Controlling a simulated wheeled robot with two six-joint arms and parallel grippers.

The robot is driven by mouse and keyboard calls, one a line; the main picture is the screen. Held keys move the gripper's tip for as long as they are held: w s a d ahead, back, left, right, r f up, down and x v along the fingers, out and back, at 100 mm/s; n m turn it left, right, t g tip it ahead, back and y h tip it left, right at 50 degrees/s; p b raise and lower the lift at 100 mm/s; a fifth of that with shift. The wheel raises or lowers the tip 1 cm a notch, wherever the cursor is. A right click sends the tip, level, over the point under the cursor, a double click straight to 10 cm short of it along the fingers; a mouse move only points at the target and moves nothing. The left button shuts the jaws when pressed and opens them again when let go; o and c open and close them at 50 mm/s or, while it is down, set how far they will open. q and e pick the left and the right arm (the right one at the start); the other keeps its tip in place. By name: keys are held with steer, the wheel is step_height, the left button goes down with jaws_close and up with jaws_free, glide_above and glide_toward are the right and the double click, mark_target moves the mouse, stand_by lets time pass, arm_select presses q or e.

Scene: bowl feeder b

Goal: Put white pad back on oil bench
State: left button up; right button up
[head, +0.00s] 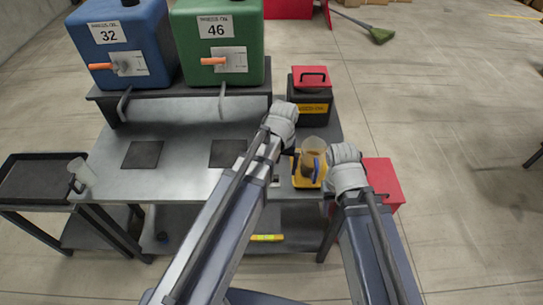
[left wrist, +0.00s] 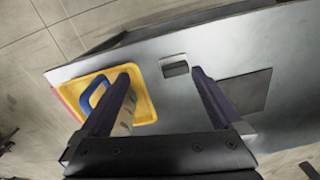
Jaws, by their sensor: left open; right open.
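I cannot make out a white pad in either view. The oil bench (head: 190,180) is a grey metal table, also in the left wrist view (left wrist: 220,50). My left gripper (head: 285,158) is over its right part, left of the yellow tray (head: 303,183). In the left wrist view its two dark fingers (left wrist: 165,82) are apart with nothing held between them, and a small rectangular cutout (left wrist: 174,66) shows beyond. My right gripper (head: 326,172) is at the tray's right side, beside a clear jug of brown liquid (head: 313,158). Its fingers are mostly hidden.
Two dark square pads (head: 142,155) (head: 228,153) lie on the bench. Blue (head: 125,40) and green (head: 220,40) tanks stand at the back. A black box with a red lid (head: 310,98) is at back right. A small cart (head: 45,180) with a clear cup (head: 82,173) is left.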

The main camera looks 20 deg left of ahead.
arm_select(q)
steer(key=s+d+m, duration=0.5)
steer(key=s+d, duration=0.1)
steer(key=s, duration=0.4)
steer(key=shift+s+d+y, duration=0.4)
steer(key=shift+r, duration=0.1)
